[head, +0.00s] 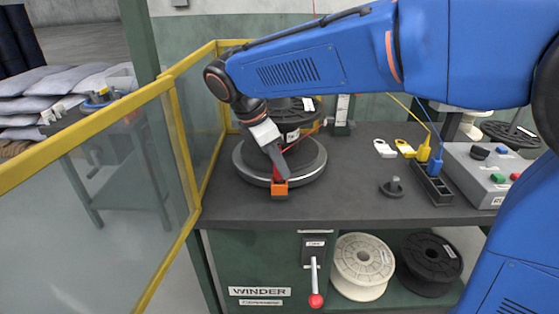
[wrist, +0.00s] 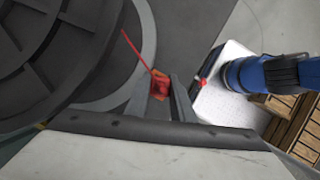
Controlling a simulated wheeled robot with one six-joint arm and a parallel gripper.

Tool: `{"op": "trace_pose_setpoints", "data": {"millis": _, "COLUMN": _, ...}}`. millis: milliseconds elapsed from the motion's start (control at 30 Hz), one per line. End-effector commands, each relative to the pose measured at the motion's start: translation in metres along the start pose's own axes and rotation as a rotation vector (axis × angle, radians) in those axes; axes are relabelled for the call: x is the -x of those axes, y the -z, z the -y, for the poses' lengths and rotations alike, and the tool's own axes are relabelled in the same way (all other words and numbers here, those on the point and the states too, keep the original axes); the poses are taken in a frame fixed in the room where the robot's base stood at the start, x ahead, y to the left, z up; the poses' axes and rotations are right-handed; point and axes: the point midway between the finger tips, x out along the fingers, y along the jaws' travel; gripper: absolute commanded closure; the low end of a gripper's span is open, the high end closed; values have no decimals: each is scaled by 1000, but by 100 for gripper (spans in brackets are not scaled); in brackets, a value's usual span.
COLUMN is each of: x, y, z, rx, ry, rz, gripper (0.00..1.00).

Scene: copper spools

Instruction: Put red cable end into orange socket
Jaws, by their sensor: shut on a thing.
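The orange socket (head: 280,190) is a small block at the front edge of the round turntable on the bench. The red cable end (head: 277,173) is held upright at its top; whether it is seated inside I cannot tell. My gripper (head: 274,167) points down there, its jaws shut on the red cable end. In the wrist view the red cable end (wrist: 159,88) is between the fingers of my gripper (wrist: 160,97), with orange of the socket (wrist: 155,73) showing around it. A thin red cable (wrist: 135,49) runs from it toward the spool.
A black spool (head: 292,112) stands on the turntable (head: 315,166). A yellow-framed clear guard (head: 183,165) is close on the left. At right are a black socket strip (head: 435,188) with yellow and blue plugs, a control box (head: 485,175) and a dark knob (head: 391,188). The front bench middle is clear.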

Motion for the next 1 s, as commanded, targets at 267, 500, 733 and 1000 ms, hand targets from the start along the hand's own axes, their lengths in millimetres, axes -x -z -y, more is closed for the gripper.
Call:
{"op": "trace_pose_setpoints", "data": {"millis": 267, "x": -4, "y": 2, "z": 0, "rx": 0, "ry": 0, "rz": 0, "gripper": 100}}
{"op": "trace_pose_setpoints", "data": {"millis": 500, "x": -4, "y": 2, "z": 0, "rx": 0, "ry": 0, "rz": 0, "gripper": 57}}
{"op": "trace_pose_setpoints", "data": {"millis": 733, "x": -3, "y": 2, "z": 0, "rx": 0, "ry": 0, "rz": 0, "gripper": 57}}
{"op": "trace_pose_setpoints", "data": {"millis": 1000, "x": 24, "y": 2, "z": 0, "rx": 0, "ry": -2, "rz": -1, "gripper": 57}}
